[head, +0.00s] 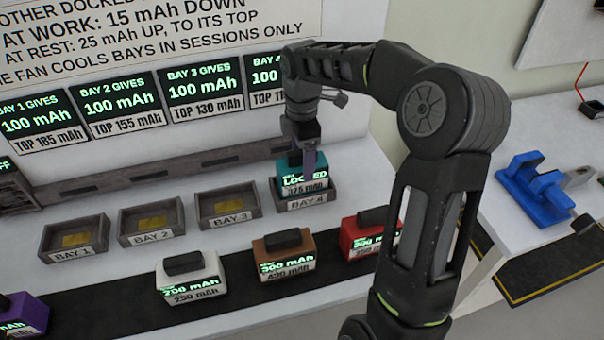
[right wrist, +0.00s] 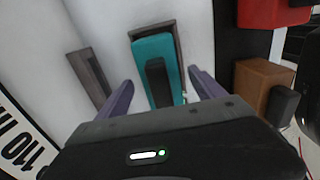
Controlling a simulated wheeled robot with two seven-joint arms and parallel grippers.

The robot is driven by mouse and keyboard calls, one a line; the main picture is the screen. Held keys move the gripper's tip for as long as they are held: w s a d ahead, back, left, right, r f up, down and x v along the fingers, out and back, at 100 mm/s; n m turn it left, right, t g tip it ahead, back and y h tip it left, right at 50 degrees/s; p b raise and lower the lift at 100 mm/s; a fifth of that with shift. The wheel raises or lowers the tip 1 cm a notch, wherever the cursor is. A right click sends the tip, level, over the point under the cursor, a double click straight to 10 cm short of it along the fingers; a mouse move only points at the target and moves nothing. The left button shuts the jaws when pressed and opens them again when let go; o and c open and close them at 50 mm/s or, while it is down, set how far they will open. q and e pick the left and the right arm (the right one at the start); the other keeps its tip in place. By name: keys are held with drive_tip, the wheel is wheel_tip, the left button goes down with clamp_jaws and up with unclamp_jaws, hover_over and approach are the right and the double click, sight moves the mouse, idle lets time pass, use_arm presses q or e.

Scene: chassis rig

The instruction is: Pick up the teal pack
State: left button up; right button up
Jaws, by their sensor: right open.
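The teal pack (head: 303,180) sits in the bay 4 tray (head: 307,203), and its label reads "LOCKED" and 175 mAh. My right gripper (head: 309,165) is above it, pointing down. In the right wrist view the teal pack (right wrist: 152,53), with its dark handle, lies between and beyond the two purple fingers of my right gripper (right wrist: 160,90). The fingers are spread wide and stand apart from the handle. In the head view the gripper hides part of the pack's top. My left gripper is not in view.
The trays of bay 1 (head: 75,238), bay 2 (head: 151,220) and bay 3 (head: 228,206) hold no pack. White (head: 190,279), brown (head: 285,256), red (head: 362,236) and purple (head: 22,316) packs stand on the dark strip in front. A sign wall rises behind.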

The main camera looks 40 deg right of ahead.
sight(291, 184)
drive_tip(key=shift+f+p, duration=0.65)
drive_tip(key=shift+f, duration=1.95)
clamp_jaws()
